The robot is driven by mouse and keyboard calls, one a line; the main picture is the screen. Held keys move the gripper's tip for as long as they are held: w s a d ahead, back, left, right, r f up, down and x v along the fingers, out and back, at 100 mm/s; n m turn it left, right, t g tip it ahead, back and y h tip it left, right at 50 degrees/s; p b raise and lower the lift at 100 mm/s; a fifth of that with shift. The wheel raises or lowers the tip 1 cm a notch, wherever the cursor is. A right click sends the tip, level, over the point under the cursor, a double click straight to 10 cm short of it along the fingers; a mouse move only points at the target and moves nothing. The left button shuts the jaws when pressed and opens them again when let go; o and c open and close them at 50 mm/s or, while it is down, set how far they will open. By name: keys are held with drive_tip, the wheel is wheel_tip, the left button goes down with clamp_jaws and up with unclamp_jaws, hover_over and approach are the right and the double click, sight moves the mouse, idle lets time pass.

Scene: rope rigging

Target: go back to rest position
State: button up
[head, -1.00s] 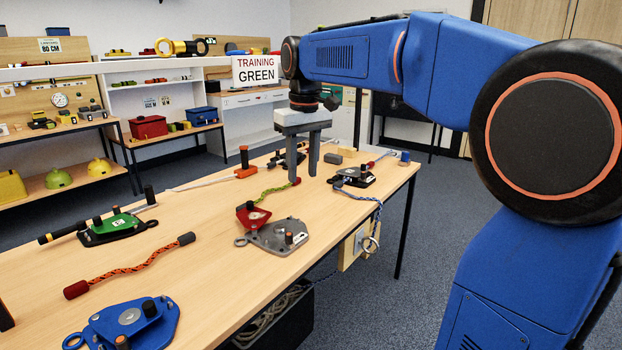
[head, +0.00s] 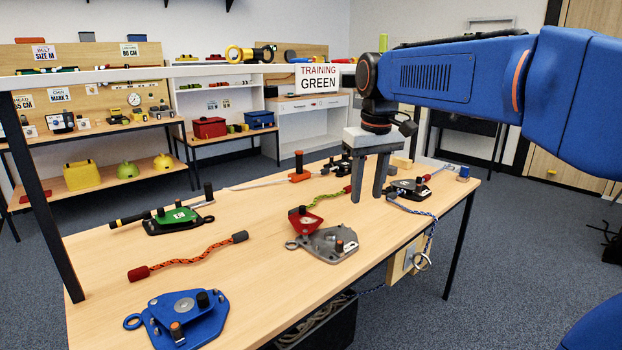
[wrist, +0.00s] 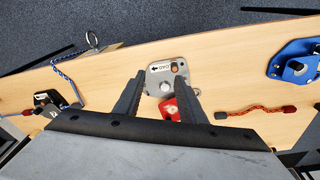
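My gripper (head: 368,190) hangs fingers down above the table (head: 250,262), with its two grey fingers apart and nothing between them in the head view. In the wrist view, my gripper (wrist: 160,98) has spread fingers, and a grey and red rope device (wrist: 166,86) shows below, between them. In the head view that device, a grey plate (head: 328,243) with a red part (head: 303,218), lies on the table to the lower left of the fingers.
A blue device (head: 180,318), a green device (head: 178,218), a black device (head: 410,188) and an orange rope (head: 190,257) lie on the table. A dark bin (head: 322,325) stands below the front edge. Shelves (head: 110,136) stand behind.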

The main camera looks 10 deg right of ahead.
drive_tip(key=s+d+f+m+t, duration=0.1)
drive_tip(key=s+f, duration=0.8)
drive_tip(key=s, duration=0.3)
drive_tip(key=s+d+f+m+t, duration=0.1)
drive_tip(key=s+f+t, duration=0.1)
drive_tip(key=s+f, duration=0.8)
drive_tip(key=shift+s, duration=1.05)
